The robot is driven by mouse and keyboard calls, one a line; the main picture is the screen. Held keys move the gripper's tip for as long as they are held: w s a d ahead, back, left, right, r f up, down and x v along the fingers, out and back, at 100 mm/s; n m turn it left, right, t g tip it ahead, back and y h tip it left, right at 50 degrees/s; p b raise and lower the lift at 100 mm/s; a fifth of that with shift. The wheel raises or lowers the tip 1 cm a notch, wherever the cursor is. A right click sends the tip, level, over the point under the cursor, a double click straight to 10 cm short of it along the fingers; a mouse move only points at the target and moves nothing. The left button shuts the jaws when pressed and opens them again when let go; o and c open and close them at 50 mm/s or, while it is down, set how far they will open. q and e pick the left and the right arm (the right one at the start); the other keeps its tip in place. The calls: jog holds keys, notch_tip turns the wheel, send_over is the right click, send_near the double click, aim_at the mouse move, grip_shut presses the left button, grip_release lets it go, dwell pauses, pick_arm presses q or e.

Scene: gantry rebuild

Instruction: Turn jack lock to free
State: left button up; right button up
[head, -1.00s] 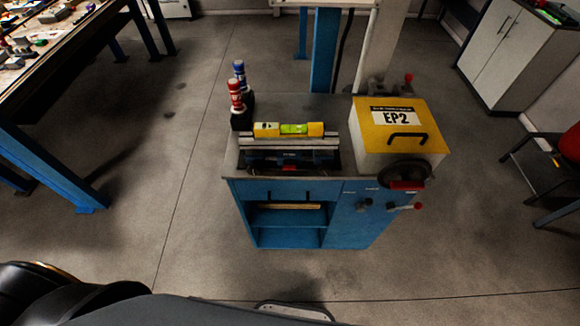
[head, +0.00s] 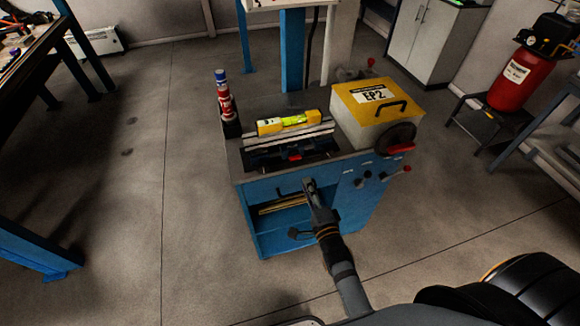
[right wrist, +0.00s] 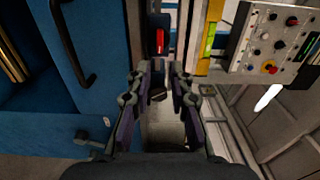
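A blue cabinet bench (head: 264,222) stands ahead in the head view. Its front right panel carries small dark knobs (head: 361,183) and a lever with a red ball end (head: 407,169). I cannot tell which of these is the jack lock; no label there is readable. My right gripper (head: 309,185) is in front of the cabinet, left of the knobs, near the drawer and open shelf. In the right wrist view the right gripper (right wrist: 161,78) has its fingers apart with nothing between them. A dark knob (right wrist: 92,140) shows at its lower left. My left gripper is out of view.
A yellow level (head: 288,123) lies on a rail fixture on the bench top. A yellow-lidded EP2 box (head: 376,104) with a dark handwheel (head: 396,138) stands at the right. Floor around the bench is clear.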

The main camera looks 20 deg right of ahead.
aim_at(296, 160)
jog(key=w, duration=0.6)
jog(key=w+b, duration=0.1)
jog(key=w, duration=0.3)
jog(key=shift+w+a, duration=0.1)
jog(key=shift+a, duration=0.15)
jog(key=shift+c, duration=0.4)
grip_shut()
